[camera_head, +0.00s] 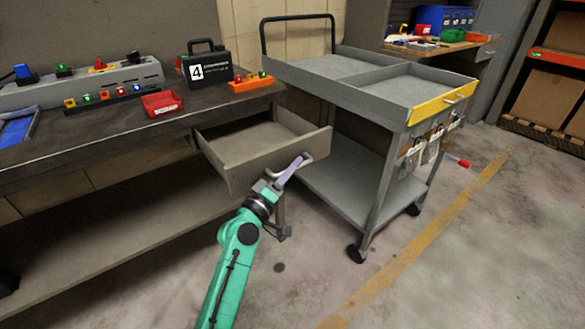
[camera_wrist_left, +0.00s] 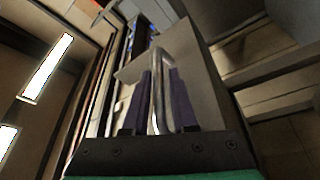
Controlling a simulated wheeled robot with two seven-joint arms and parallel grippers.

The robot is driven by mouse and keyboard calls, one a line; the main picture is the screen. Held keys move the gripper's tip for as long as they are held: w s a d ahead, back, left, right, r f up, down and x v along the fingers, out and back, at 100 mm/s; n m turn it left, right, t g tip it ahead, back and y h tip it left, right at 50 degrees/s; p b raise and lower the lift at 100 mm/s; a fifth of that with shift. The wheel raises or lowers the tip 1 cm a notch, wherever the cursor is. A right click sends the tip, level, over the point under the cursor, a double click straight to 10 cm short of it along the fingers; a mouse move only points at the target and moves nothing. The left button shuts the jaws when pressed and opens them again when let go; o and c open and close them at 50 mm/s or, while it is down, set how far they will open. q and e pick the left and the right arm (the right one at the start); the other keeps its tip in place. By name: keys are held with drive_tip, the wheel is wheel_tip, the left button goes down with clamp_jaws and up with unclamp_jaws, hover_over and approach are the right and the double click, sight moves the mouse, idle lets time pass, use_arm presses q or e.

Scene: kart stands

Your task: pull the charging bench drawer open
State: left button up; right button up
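The charging bench (camera_head: 100,135) stands at the left. Its drawer (camera_head: 265,158) stands out from under the right end of the top, open, and its inside looks empty. My left gripper (camera_head: 297,168) is at the drawer's front, its purple fingers at the handle. In the left wrist view, the metal drawer handle (camera_wrist_left: 158,85) runs between the two fingers (camera_wrist_left: 160,105), which appear closed on it. In the head view the gripper partly hides the handle. My right gripper is in neither view.
A grey cart (camera_head: 345,180) on casters stands close to the drawer's right side. A black case (camera_head: 205,68), an orange block (camera_head: 250,83) and a red bin (camera_head: 162,103) sit on the bench. Open floor (camera_head: 440,270) lies at front right.

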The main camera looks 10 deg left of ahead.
use_arm(q)
drive_tip(key=shift+o, duration=0.6)
drive_tip(key=shift+s+a+f, duration=0.1)
drive_tip(key=shift+s, duration=0.05)
drive_tip(key=b+v, duration=0.3)
drive_tip(key=v, duration=1.1)
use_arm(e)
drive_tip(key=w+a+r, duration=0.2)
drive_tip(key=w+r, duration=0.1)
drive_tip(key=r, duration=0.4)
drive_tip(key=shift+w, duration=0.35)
use_arm(q)
drive_tip(key=shift+s, duration=0.1)
